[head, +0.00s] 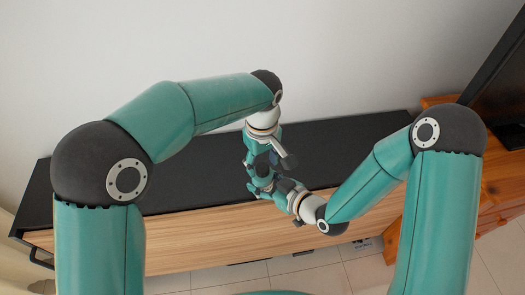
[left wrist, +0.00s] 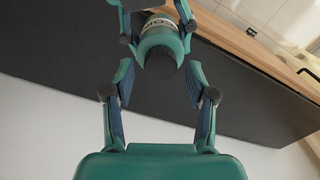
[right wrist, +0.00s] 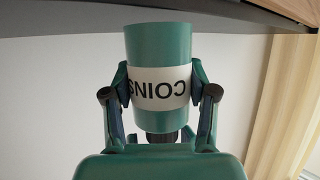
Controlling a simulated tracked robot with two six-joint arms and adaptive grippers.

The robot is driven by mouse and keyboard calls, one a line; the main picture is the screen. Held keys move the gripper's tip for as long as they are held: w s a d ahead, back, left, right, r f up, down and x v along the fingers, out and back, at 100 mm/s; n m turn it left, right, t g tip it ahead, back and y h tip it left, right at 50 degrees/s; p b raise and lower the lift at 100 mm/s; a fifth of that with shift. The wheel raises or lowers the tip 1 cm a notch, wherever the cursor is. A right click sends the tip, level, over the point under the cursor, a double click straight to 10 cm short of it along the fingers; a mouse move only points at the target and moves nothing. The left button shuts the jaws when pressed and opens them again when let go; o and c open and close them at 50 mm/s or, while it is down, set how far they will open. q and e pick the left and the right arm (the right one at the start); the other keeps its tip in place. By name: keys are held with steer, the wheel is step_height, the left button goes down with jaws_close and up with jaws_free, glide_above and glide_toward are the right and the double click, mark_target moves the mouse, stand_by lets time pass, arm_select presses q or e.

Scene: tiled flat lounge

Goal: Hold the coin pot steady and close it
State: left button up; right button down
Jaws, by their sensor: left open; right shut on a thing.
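The coin pot is a teal cylinder with a white COINS label, shown upside down in the right wrist view (right wrist: 160,45). My right gripper (right wrist: 160,70) is shut on its sides across the label; in the head view this gripper (head: 266,182) is above the cabinet's front edge. The left wrist view shows the pot (left wrist: 158,38) end-on, with a dark round end facing my left gripper (left wrist: 159,76). I cannot tell whether that end is a lid or an opening. The left gripper is open, fingers spread on either side, just above the pot in the head view (head: 262,155).
A long cabinet with a black top (head: 350,140) and wood front (head: 200,235) lies beneath both grippers, its top bare where visible. A white wall (head: 330,50) stands behind. Wooden furniture (head: 497,185) and a dark screen (head: 500,70) are at the right.

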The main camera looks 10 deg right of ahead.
arm_select(q)
steer(key=shift+f, duration=0.85)
jaws_close()
steer(key=m, duration=0.4)
steer(key=shift+m, duration=0.4)
steer(key=m, duration=0.6)
steer(key=shift+m, duration=0.3)
steer(key=m, duration=1)
steer(key=shift+o, duration=0.7)
jaws_free()
